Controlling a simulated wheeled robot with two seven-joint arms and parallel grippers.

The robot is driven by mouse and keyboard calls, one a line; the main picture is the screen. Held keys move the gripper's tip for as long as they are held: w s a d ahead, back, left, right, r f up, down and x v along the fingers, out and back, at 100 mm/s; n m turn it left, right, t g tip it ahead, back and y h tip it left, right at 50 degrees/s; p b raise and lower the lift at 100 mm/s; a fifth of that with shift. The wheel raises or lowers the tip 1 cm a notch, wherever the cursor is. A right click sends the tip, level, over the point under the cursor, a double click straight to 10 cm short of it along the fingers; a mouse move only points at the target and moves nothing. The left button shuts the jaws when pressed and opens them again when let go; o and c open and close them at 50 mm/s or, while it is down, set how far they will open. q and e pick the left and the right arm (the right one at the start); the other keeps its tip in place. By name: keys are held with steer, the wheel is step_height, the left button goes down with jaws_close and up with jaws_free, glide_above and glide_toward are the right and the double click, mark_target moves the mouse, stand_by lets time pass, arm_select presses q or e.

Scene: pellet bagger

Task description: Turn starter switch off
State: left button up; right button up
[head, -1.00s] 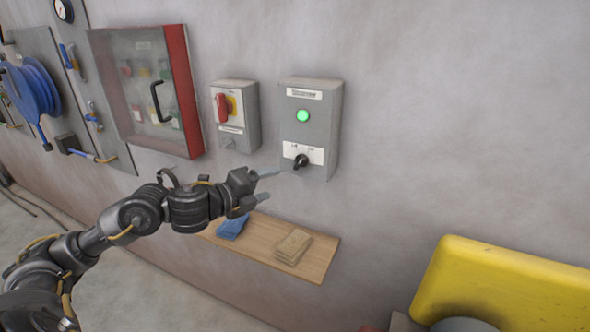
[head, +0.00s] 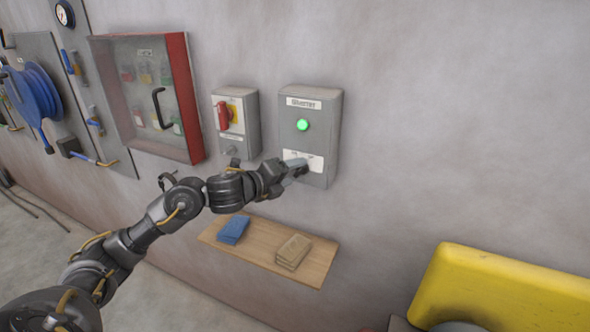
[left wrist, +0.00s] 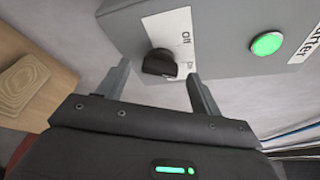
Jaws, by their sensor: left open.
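The starter box (head: 325,135) is a grey box on the wall with a lit green lamp (head: 302,125) and a white switch label. Its black rotary switch (left wrist: 161,63) shows in the left wrist view beside the printed "Off"; its exact setting is hard to tell. My left gripper (head: 296,168) is at the lower part of the box and covers most of the switch in the head view. In the left wrist view the left gripper (left wrist: 160,85) is open, one finger on each side of the switch, with gaps to it. My right gripper is not in view.
A grey box with a red switch (head: 224,115) hangs left of the starter. A red-edged glass cabinet (head: 190,95) is farther left. Below, a wooden shelf (head: 220,238) holds a blue cloth and a tan stack. A yellow object (head: 500,285) stands lower right.

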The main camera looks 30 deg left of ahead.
arm_select(q)
steer(key=shift+w+d+f, duration=0.15)
steer(key=shift+w+d, duration=0.1)
steer(key=shift+w, duration=0.4)
